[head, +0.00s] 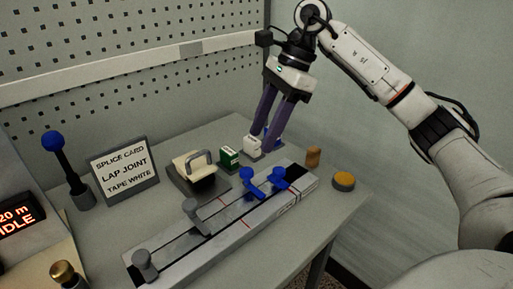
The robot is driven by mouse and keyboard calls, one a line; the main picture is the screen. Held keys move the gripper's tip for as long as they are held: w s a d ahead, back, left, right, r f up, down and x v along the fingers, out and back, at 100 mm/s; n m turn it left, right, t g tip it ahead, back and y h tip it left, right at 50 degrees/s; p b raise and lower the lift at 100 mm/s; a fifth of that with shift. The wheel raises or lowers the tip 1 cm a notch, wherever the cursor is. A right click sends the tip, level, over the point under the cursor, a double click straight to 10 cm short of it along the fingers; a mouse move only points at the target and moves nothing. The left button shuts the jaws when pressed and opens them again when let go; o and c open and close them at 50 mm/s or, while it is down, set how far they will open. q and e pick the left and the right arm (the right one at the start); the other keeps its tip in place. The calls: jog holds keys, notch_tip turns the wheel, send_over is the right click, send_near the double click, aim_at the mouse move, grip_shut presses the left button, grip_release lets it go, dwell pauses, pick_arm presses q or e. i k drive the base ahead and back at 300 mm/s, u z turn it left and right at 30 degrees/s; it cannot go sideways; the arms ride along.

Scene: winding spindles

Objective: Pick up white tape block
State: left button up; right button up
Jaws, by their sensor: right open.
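The white tape block (252,148) stands on the grey bench, to the right of a green block (229,158). My right gripper (265,140) reaches down from above with two long purple fingers. It is open, and its fingertips are low, right at the white block and the blue block (274,139) behind. One fingertip overlaps the white block's top edge; I cannot tell whether they touch. The blue block is partly hidden by the fingers. My left gripper is not in view.
A metal rail (224,223) with grey and blue clamps lies in front of the blocks. A handled device (196,178) and a sign (125,173) reading "SPLICE CARD LAP JOINT TAPE WHITE" stand left. A wooden peg (313,157) and a yellow-topped disc (344,181) are right. A pegboard rises behind.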

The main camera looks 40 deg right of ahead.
aim_at(252, 145)
jog(key=k, duration=1)
